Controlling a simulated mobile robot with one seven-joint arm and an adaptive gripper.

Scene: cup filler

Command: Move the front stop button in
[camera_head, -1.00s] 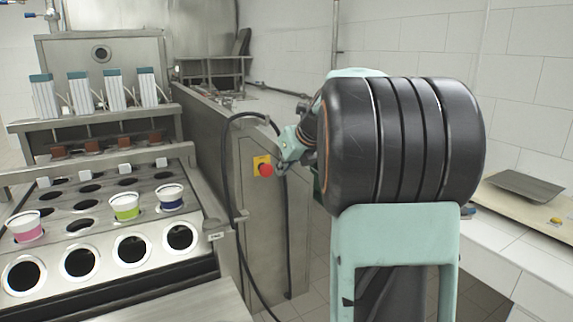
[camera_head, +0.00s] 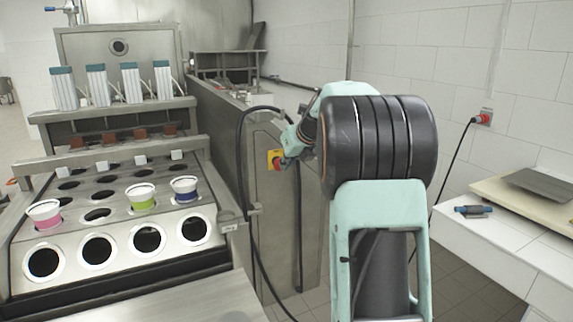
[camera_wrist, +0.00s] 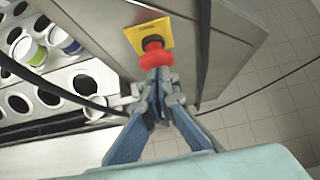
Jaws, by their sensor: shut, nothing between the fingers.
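The front stop button (camera_wrist: 154,60) is a red mushroom knob on a yellow plate, mounted on the side of the steel machine. In the head view its yellow plate (camera_head: 273,160) shows beside my arm, and my gripper covers part of the red knob. My gripper (camera_wrist: 161,72) is shut and empty. In the wrist view its fingertips are right at the red knob and seem to touch it; I cannot tell how far in the knob is. In the head view my gripper (camera_head: 284,163) is small and partly hidden by my arm.
A black cable (camera_head: 240,165) hangs down the machine's side near the button. Cups (camera_head: 141,197) stand in the filler's holed tray at the left. A white counter (camera_head: 480,240) with a blue tool (camera_head: 473,211) is at the right. Tiled floor lies between.

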